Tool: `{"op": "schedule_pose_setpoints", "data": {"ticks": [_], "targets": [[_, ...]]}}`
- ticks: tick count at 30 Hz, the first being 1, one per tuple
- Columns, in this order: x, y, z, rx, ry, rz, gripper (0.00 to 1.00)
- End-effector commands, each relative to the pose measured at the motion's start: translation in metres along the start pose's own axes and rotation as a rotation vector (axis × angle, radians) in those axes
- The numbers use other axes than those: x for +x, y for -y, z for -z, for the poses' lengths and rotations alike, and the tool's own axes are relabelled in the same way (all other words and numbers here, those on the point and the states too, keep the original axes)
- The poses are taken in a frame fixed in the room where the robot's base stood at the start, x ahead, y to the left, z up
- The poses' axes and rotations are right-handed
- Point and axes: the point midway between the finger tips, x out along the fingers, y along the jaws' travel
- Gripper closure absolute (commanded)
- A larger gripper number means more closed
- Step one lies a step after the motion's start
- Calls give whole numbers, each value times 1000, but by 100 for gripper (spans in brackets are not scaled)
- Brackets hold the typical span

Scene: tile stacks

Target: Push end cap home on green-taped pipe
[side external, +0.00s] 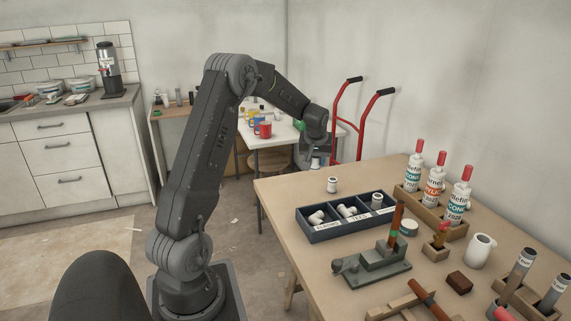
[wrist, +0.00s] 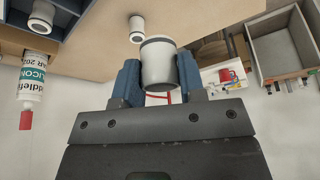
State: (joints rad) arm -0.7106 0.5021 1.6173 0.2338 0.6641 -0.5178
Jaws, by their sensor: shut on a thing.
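My gripper (side external: 317,160) is raised beyond the far left edge of the workbench. In the wrist view its blue fingers (wrist: 159,82) are shut on a white end cap (wrist: 159,62) with a dark band near its rim. A brown pipe (side external: 397,217) with green tape low on it stands slightly tilted in a dark green vise (side external: 383,265) on the bench, well apart from my gripper. Its top end shows no cap. A second white fitting (side external: 332,185) stands on the bench near the far edge; it also shows in the wrist view (wrist: 137,27).
A dark divided tray (side external: 322,234) of white fittings lies between my gripper and the vise. Tall nozzled bottles in a wooden rack (side external: 410,202), a red-taped piece in a block (side external: 438,246) and a white jug (side external: 480,250) stand beyond the vise.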

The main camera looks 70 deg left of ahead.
Motion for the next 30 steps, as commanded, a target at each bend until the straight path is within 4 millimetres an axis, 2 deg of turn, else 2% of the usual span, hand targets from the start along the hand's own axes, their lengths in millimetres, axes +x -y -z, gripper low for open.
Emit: {"op": "schedule_pose_setpoints", "data": {"ticks": [1,6,12,15,18,22,26,30], "targets": [[-13,-24,-6,45,-4,-21,86],[-53,-89,-32,182,-5,-78,86],[-105,-155,-76,343,-4,-148,86],[-130,-181,-98,415,-4,-181,86],[-152,-200,-119,478,-2,-207,86],[-171,-215,-139,532,0,-231,86],[-180,-222,-149,558,2,-242,86],[-180,-223,-152,564,3,-244,86]]}}
